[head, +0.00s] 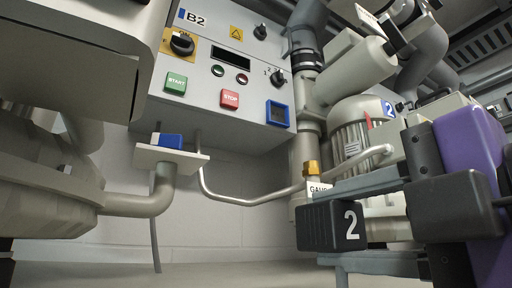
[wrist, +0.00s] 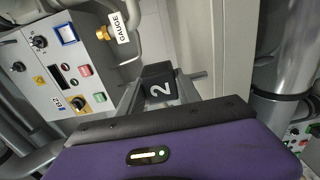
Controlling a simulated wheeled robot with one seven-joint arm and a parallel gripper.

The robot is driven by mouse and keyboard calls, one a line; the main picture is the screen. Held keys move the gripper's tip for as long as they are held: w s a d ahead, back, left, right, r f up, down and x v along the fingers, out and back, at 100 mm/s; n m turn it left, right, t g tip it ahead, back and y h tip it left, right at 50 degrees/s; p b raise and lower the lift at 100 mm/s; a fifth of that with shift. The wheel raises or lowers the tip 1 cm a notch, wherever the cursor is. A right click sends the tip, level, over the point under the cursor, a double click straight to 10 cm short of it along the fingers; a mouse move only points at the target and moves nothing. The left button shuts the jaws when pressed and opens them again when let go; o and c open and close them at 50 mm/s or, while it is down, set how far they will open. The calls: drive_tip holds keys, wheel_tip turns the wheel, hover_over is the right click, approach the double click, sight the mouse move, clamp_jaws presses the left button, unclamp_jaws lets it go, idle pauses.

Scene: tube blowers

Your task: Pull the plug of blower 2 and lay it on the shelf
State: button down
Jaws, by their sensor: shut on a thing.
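My gripper (head: 335,226) is shut on a black plug (head: 348,222) marked with a white 2. The wrist view shows the plug (wrist: 158,84) between the two long grey fingers. The plug is held in the air, apart from the control panel B2 (head: 215,50). A blue-framed socket (head: 278,113) sits at the panel's lower right, with nothing in it. It also shows in the wrist view (wrist: 65,34). I cannot make out the shelf with certainty. A small cream plate (head: 190,158) bearing a blue and white block (head: 170,140) is left of the plug.
A bent grey pipe (head: 245,200) runs below the panel to a brass fitting (head: 311,168) with a GAUGE tag. A motor (head: 352,130) labelled 2 stands behind my gripper. A large cream casing (head: 45,185) fills the left. Floor below the panel looks clear.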

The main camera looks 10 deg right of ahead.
drive_tip(key=shift+r+p, duration=0.85)
drive_tip(key=shift+r, duration=0.35)
drive_tip(key=shift+r+n+p, duration=0.1)
drive_tip(key=shift+n+p, duration=0.35)
drive_tip(key=shift+n, duration=0.45)
drive_tip(key=n, duration=1.2)
drive_tip(key=shift+n, duration=0.4)
drive_tip(key=n, duration=0.3)
drive_tip(key=shift+f, duration=0.35)
drive_tip(key=shift+f+b, duration=0.95)
drive_tip(key=shift+b, duration=0.3)
